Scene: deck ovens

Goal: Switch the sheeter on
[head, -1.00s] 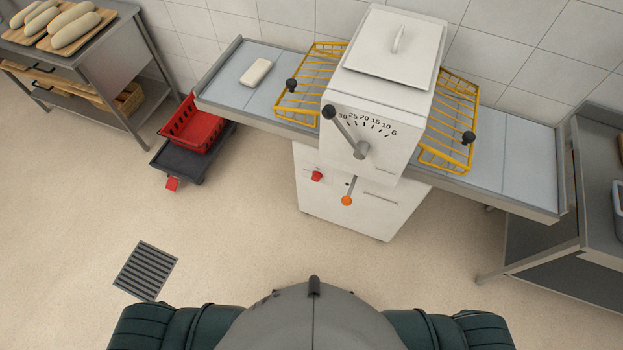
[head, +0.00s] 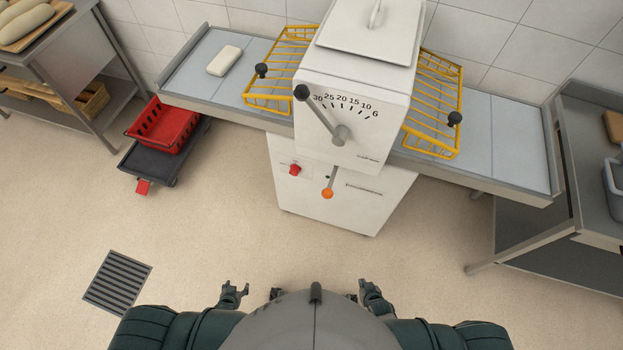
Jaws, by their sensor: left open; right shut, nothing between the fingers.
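The sheeter (head: 352,105) is a white machine with a dial scale and a black-knobbed lever (head: 318,112) pointing to the 30 end. On its lower front are a red knob (head: 295,170) and a short lever with an orange ball (head: 327,193). A small dark-green dot sits near the orange lever. My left gripper (head: 236,287) is open and empty, low in the head view, well short of the machine. My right gripper (head: 364,287) is shut and empty, also low and apart from the machine.
Yellow wire guards (head: 284,72) flank the head over the belt tables. A pale dough block (head: 225,60) lies on the left belt (head: 190,82). A red crate (head: 163,128) sits on a dark dolly at left. A steel table (head: 590,170) stands right. The floor before the machine is clear.

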